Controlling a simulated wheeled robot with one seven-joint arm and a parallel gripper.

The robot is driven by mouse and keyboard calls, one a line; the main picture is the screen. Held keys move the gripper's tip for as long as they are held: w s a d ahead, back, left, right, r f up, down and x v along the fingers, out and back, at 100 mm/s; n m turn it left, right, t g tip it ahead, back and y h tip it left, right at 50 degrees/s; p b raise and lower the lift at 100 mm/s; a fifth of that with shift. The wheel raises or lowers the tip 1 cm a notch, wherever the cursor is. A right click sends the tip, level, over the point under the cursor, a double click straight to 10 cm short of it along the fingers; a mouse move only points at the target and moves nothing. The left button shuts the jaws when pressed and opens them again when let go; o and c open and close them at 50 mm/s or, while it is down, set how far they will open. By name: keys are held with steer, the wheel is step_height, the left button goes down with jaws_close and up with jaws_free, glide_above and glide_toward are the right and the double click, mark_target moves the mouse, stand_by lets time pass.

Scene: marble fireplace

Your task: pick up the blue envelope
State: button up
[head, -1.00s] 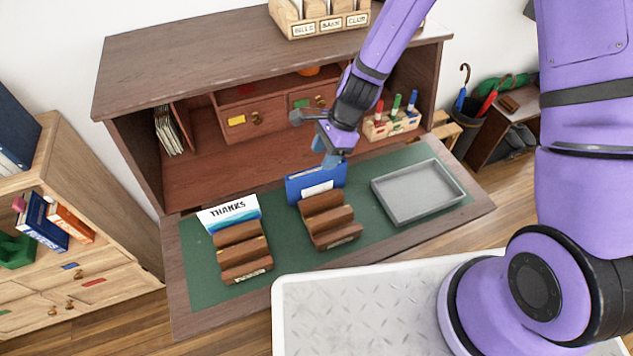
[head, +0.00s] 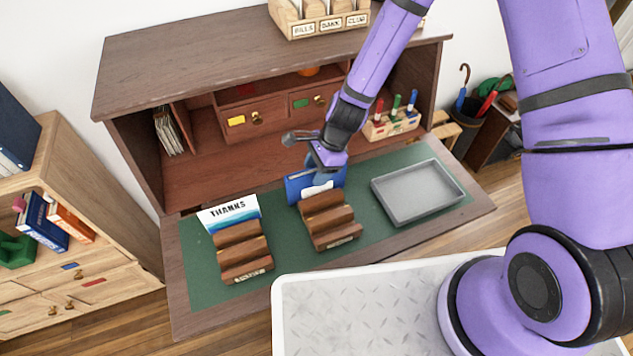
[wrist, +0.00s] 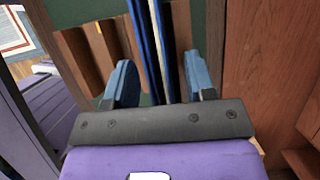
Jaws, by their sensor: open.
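The blue envelope (head: 297,188) stands upright in the back slot of the right-hand wooden letter rack (head: 330,225) on the green desk mat. It has a white patch, partly covered by my gripper. My gripper (head: 322,178) is right above and at the envelope's top edge. In the wrist view my gripper (wrist: 160,85) is open, with one blue finger on each side of the upright blue envelope (wrist: 143,40). A gap shows between each finger and the envelope. Two blue layers with a pale strip between them show there.
The left rack (head: 243,253) holds a THANKS card (head: 228,213). A grey tray (head: 418,192) lies empty to the right. Desk drawers (head: 255,118) and a marker holder (head: 392,124) stand behind my gripper. The desk's top shelf (head: 200,55) overhangs at the back.

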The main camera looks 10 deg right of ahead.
steer(key=shift+s+f, duration=0.1)
jaws_close()
steer(key=shift+r, duration=0.2)
steer(key=shift+r, duration=1.4)
steer(key=shift+r, duration=0.2)
